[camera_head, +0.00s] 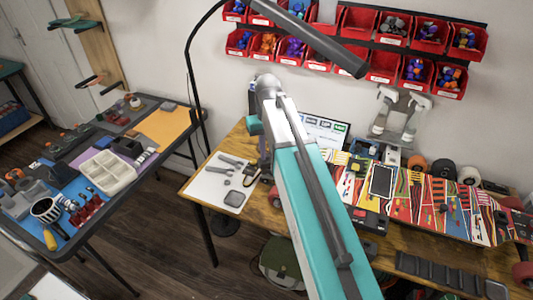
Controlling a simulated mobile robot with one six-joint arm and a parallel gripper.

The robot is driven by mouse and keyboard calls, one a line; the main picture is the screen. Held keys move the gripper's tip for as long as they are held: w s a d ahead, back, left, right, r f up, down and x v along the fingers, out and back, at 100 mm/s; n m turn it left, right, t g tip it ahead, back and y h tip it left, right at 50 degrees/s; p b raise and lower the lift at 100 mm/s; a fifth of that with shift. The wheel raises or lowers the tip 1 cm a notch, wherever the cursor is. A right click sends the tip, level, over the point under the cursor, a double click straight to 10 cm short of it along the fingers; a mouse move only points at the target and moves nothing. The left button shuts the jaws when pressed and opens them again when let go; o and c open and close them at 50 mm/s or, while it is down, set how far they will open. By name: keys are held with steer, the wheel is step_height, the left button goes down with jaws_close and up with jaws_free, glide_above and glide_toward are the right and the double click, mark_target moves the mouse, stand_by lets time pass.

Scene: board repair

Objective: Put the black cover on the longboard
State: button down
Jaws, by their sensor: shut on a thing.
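The longboard (412,205), with a bright red, yellow and blue pattern, lies across the wooden workbench on the right, with wheels at its right end. A dark rectangular panel with a pale rim (381,181) is on its deck; I cannot tell whether this is the cover or an opening. A long black ribbed piece (440,272) lies by the bench's front edge and may be the black cover. My teal and white arm reaches over the bench. My gripper (264,152) is mostly hidden at the arm's far end, above the bench's left part; its fingers and anything between them cannot be made out.
A white mat with tools (215,198) lies on the bench's left. Spray bottles (386,104) and loose wheels stand behind the longboard. Red bins (383,64) hang on the wall. A second table (75,245) at left holds a pale tray (108,172) and tools.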

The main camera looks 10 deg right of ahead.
steer(key=n+b, duration=0.1)
steer(key=s+f+n+b, duration=0.1)
steer(key=n, duration=0.1)
steer(key=shift+s+f, duration=0.1)
steer(key=shift+f, duration=0.1)
steer(key=shift+s+n+b, duration=0.25)
steer(key=shift+n+b, duration=0.2)
steer(key=shift+n, duration=0.35)
